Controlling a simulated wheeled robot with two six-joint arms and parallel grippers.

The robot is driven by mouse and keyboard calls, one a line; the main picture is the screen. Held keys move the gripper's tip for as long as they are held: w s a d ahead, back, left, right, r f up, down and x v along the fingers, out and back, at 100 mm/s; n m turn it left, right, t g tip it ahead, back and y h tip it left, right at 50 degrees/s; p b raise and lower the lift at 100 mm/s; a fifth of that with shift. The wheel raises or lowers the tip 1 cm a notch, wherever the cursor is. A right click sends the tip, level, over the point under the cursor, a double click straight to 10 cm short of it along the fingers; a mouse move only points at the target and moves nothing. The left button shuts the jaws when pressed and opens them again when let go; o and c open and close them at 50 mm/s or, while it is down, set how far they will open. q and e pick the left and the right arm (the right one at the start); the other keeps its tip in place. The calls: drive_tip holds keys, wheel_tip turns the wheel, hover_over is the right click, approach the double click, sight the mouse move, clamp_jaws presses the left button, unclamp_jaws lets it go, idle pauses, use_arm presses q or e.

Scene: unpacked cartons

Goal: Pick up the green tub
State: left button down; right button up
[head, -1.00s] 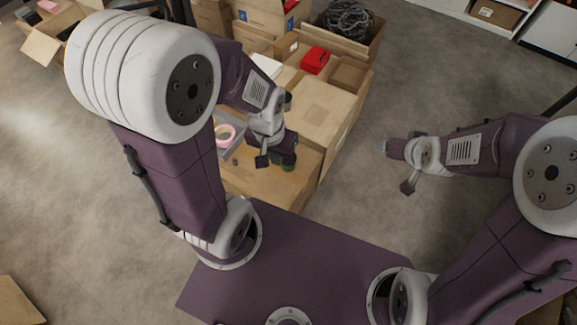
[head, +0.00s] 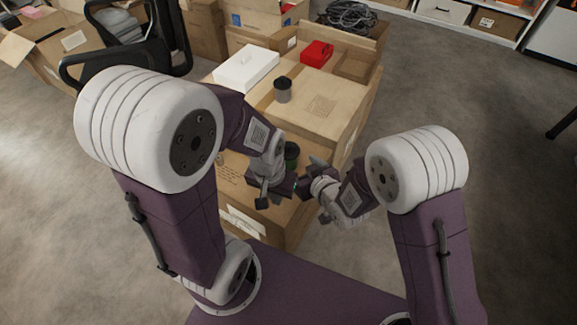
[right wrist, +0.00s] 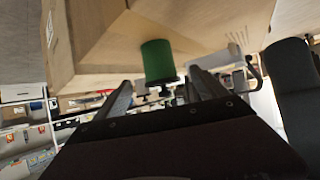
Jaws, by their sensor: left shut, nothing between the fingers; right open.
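The green tub (head: 292,153) stands on the nearer, lower carton, partly hidden behind my left wrist in the head view. In the right wrist view the green tub (right wrist: 158,62) appears just beyond the fingertips, roughly between them, with a gap left. My right gripper (head: 306,175) is open and empty, just to the lower right of the tub. Its two fingers also show in the right wrist view (right wrist: 160,88). My left gripper (head: 282,188) is shut and empty, just below the tub in the head view and close to the right gripper.
The nearer carton (head: 270,222) lies under both grippers. A black chair (head: 125,68) is at the upper left. Open floor lies to the right.

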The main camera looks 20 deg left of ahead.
sight(288, 144)
use_arm(q)
wheel_tip(288, 144, down, 2)
drive_tip(key=shift+b, duration=0.95)
use_arm(e)
drive_tip(key=x, duration=0.3)
drive_tip(key=shift+w+a+f, duration=0.2)
use_arm(q)
wheel_tip(288, 144, down, 3)
drive_tip(key=b, duration=0.3)
drive_tip(key=shift+f, duration=0.15)
use_arm(e)
drive_tip(key=x, duration=0.5)
drive_tip(key=shift+s+d+f, duration=0.1)
drive_tip(key=shift+f, duration=0.05)
